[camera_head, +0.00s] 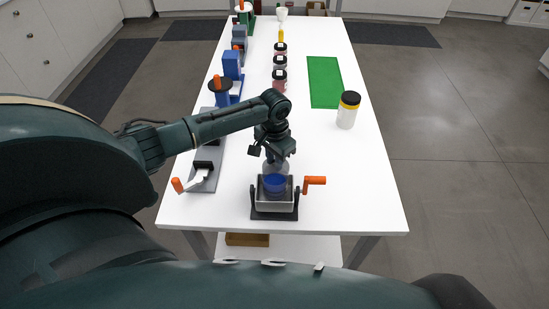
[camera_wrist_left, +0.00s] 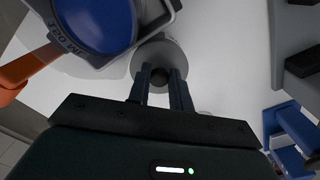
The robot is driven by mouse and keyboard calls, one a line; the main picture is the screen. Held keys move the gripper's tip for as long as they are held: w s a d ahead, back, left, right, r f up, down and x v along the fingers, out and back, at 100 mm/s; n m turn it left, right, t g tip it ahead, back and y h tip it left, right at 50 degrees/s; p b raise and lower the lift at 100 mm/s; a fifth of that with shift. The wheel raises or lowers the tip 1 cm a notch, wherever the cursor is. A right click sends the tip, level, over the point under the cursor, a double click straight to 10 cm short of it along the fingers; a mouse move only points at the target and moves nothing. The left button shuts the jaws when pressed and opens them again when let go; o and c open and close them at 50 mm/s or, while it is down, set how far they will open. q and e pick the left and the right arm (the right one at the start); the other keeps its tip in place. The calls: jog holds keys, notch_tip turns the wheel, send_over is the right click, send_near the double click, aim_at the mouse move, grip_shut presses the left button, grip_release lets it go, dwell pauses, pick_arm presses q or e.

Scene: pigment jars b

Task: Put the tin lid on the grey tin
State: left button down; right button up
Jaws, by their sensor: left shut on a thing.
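My left gripper (camera_head: 277,160) is shut on the black knob of the grey round tin lid (camera_wrist_left: 173,53). In the left wrist view, the left gripper's fingers (camera_wrist_left: 160,82) pinch the knob, with the disc beyond them. My right gripper is not in view.
An orange crank handle (camera_head: 314,181) sticks out right of the holder (camera_head: 275,205). A yellow-banded jar (camera_head: 347,112) stands near the green mat (camera_head: 324,82). Several dark-lidded jars (camera_head: 280,78) line the middle. Blue and grey devices (camera_head: 221,96) line the left edge. The front right is clear.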

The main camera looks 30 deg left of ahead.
pick_arm(q)
jog(key=shift+f, duration=0.2)
jog(key=c, duration=1.2)
grip_release()
notch_tip(320, 180, up, 13)
jog(key=shift+r+b, duration=0.1)
jog(key=shift+b, duration=0.25)
